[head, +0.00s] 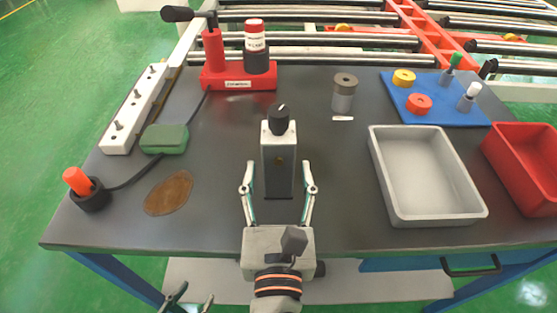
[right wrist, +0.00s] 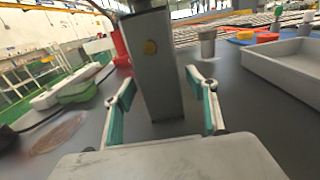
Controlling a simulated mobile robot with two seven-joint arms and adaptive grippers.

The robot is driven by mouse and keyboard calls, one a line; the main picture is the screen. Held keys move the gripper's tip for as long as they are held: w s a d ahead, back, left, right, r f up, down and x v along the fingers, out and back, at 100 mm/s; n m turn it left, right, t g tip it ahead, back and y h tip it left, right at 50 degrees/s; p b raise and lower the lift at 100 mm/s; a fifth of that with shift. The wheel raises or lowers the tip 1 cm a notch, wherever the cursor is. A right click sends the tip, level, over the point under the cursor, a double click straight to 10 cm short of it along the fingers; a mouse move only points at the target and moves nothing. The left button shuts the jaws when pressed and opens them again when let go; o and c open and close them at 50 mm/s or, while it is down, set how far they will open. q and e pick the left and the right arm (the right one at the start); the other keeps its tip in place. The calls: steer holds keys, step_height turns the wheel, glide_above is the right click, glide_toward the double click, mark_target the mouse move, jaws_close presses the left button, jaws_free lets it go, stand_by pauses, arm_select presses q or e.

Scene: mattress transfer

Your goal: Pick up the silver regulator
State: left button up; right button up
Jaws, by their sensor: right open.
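The silver regulator (head: 279,160), a tall silver-grey box with a black knob on top, stands upright on the dark workbench (head: 320,215). My right gripper (head: 279,191) is open, with one finger on each side of the regulator's lower part. In the right wrist view the regulator (right wrist: 158,75) rises between the two spread fingers (right wrist: 161,90), with a visible gap on each side. The knob is mostly cut off there. My left gripper (head: 193,297) is at the bottom edge of the head view, in front of the bench, fingertips apart and empty. The rest of it is out of frame.
A grey tray (head: 378,180) and a red bin (head: 492,150) stand to the right. A silver cylinder (head: 344,95) and a red stand (head: 238,84) are behind. A green box (head: 164,139), white strip (head: 135,110) and brown patch (head: 168,193) lie left.

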steer(key=shift+w, duration=1.05)
jaws_close()
steer(key=shift+r, duration=0.1)
